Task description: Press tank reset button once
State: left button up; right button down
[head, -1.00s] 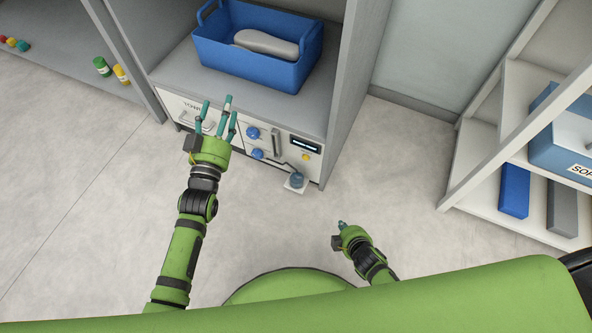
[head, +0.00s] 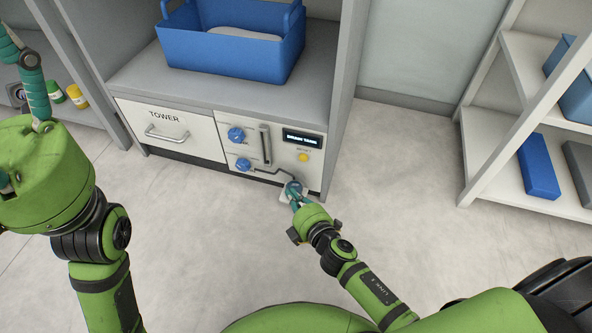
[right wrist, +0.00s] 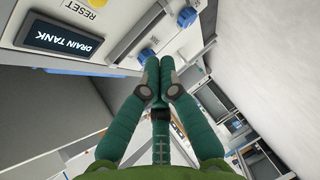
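The control panel (head: 265,170) is on the front of the cabinet's base. Its yellow reset button (head: 303,157) sits below the dark display (head: 302,139). In the right wrist view the display (right wrist: 63,39) reads DRAIN TANK, and the RESET label (right wrist: 80,8) shows beside the button, which is mostly cut off. My right gripper (head: 293,190) is low in front of the panel, below the button and apart from it. Its fingertips (right wrist: 152,62) are together with nothing visible between them. My left gripper (head: 30,75) is near the camera at the left, fingers spread and partly cut off.
Blue knobs (head: 236,134) and a vertical handle (head: 266,145) are left of the button. A drawer marked TOWER (head: 165,132) is further left. A blue bin (head: 230,50) stands above. Shelves (head: 490,140) are at the right, with clear floor (head: 410,150) between.

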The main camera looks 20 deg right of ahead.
aim_at(303, 159)
jog(key=shift+w+a+r, duration=0.1)
jog(key=shift+w+a, duration=0.05)
dwell(0.3)
jog(key=w+d, duration=0.5)
jog(key=w, duration=0.2)
jog(key=shift+w, duration=0.15)
jog(key=shift+w, duration=0.1)
dwell(1.4)
jog(key=shift+w+d, duration=0.2)
jog(key=shift+w, duration=0.05)
jog(key=shift+w+d, duration=0.25)
jog(key=shift+w, duration=0.1)
dwell(0.9)
jog(key=shift+s+a, duration=0.5)
jog(key=shift+s, duration=0.2)
